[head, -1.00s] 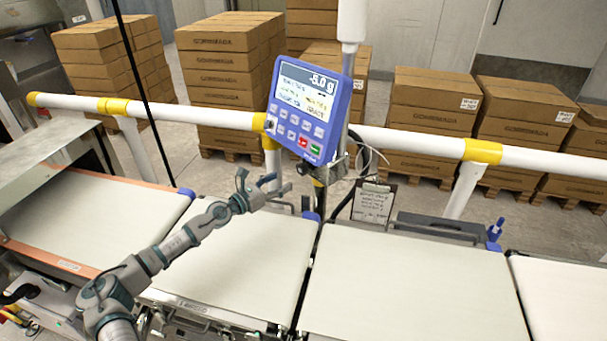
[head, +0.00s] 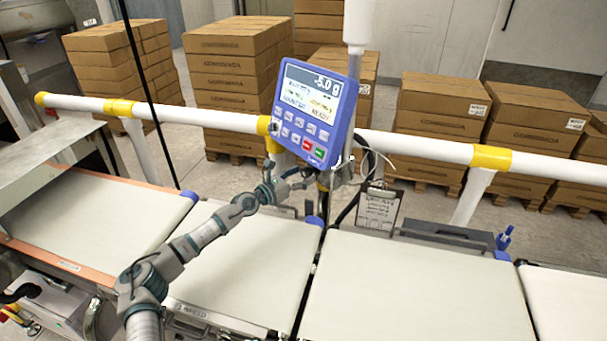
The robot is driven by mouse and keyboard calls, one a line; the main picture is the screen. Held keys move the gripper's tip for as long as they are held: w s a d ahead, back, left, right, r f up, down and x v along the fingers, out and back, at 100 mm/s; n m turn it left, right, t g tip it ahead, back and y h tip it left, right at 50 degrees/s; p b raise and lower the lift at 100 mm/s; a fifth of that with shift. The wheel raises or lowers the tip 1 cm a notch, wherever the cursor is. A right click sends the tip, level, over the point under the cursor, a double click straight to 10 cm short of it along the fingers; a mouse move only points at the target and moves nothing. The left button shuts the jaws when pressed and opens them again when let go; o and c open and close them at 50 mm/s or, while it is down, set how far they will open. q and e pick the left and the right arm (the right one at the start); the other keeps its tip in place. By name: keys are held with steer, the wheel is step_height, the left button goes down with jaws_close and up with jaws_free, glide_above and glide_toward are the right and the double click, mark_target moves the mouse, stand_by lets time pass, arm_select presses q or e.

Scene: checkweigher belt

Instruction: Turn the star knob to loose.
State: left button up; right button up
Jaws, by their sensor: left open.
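The blue weighing display (head: 313,112) reads -5.0 g and is mounted on a white upright post. A metal clamp bracket (head: 343,174) sits on the post just below the display. A star knob cannot be made out clearly; the bracket area is small and partly covered by the display and my gripper. My left gripper (head: 306,181) is open, just under the display's lower edge and left of the bracket. Its fingers point right toward the bracket, and I cannot tell whether they touch anything. My right gripper is not in view.
Pale conveyor belts (head: 415,285) run across the front. A white rail (head: 405,143) with yellow collars runs behind them. A clipboard (head: 378,209) hangs right of the post, with loose cables beside it. A blue fitting (head: 504,239) stands at the right. Carton stacks fill the back.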

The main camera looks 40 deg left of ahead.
arm_select(q)
steer(key=shift+w+d, duration=0.15)
steer(key=shift+w, duration=0.45)
steer(key=c, duration=1.1)
steer(key=shift+m, duration=0.4)
steer(key=shift+c, duration=0.2)
steer(key=o, duration=1.1)
steer(key=shift+o, duration=0.2)
steer(key=shift+s, duration=0.15)
